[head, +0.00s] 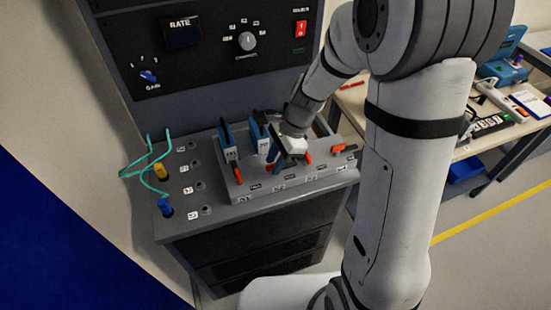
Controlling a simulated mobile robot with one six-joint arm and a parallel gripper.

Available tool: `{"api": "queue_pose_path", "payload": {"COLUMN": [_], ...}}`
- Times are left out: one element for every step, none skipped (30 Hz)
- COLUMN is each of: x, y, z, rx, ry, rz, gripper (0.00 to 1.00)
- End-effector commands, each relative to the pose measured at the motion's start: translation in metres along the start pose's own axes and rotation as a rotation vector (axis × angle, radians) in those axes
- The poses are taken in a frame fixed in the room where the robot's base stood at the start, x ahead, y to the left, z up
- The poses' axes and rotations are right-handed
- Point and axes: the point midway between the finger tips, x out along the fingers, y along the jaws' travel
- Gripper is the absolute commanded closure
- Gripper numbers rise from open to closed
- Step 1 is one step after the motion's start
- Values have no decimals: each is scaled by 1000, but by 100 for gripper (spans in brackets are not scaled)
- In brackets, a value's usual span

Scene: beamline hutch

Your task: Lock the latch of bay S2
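A grey rack of bays (290,187) stands on the console top, with a row of small labels along its front edge. The labels are too small to read surely; S2 seems to be the second bay from the left. An orange latch (270,168) shows there, partly hidden by my gripper. Other orange latches show at the first bay (238,173), the third (309,158) and the fourth (338,148). Blue modules stand in the first bay (228,142) and behind the second (258,133). My gripper (287,160) points down over the second and third bays. Its fingertips are unclear, and contact cannot be told.
Left of the rack, teal cables (150,165), a yellow plug (160,170) and a blue plug (165,207) stand among sockets. A control panel (205,45) rises behind. A bench (478,140) with tools is at right. My arm hides part of the right side.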

Motion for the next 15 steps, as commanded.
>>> {"api": "queue_pose_path", "payload": {"x": [0, 0, 0, 0, 0, 0, 0, 0, 0, 0, -1, -1, -1, -1, -1], "y": [0, 0, 0, 0, 0, 0, 0, 0, 0, 0, 0, 0, 0, 0, 0], "z": [0, 0, 0, 0, 0, 0, 0, 0, 0, 0, 0, 0, 0, 0, 0], "rx": [0, 0, 0, 0, 0, 0, 0, 0, 0, 0, 0, 0, 1, 1, 1], "ry": [0, 0, 0, 0, 0, 0, 0, 0, 0, 0, 0, 0, 0, 0, 0], "rz": [0, 0, 0, 0, 0, 0, 0, -1, -1, -1, -1, -1, -1, -1, -1], "gripper": [76, 79, 82, 85, 87, 90, 93, 95, 99, 100, 100, 100, 100, 100, 100]}}
